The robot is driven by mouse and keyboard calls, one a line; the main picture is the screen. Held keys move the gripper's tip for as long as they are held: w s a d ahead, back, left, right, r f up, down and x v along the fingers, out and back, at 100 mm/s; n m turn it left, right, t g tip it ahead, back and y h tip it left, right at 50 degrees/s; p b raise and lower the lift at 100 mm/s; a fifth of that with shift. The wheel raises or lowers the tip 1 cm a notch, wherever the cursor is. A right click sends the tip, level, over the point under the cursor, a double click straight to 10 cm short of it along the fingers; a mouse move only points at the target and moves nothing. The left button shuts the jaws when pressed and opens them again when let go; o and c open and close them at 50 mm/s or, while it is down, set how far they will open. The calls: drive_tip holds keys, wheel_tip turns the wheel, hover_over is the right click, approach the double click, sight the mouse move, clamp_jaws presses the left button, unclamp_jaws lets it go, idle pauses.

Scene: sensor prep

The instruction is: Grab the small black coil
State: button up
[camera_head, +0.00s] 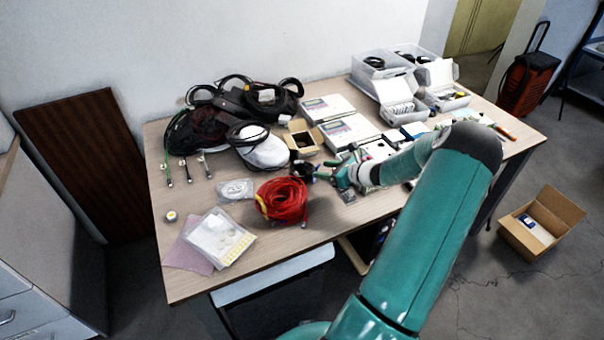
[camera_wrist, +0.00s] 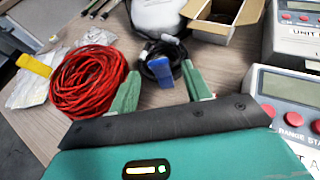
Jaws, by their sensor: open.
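The small black coil (camera_wrist: 160,62) lies on the table, with a blue piece (camera_wrist: 159,71) at its near side. In the wrist view it sits ahead of my gripper (camera_wrist: 160,88), roughly between the two green fingertips. My gripper is open and nothing is held in it. In the head view the coil (camera_head: 301,171) is a dark shape just left of my gripper (camera_head: 326,174), partly hidden near the fingers. Whether the fingers touch it cannot be told.
A red cable coil (camera_head: 283,200) lies close on the left. An open cardboard box (camera_head: 303,138) stands behind. White meters (camera_head: 348,131) stand to the back right. Dark bags (camera_head: 205,135) and a white helmet-like item (camera_head: 262,149) fill the back left. The table's front left (camera_head: 190,285) is bare.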

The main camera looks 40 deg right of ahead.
sight(318, 168)
drive_tip(key=x, duration=0.5)
drive_tip(key=shift+w, duration=0.1)
clamp_jaws()
drive_tip(key=shift+r, duration=0.1)
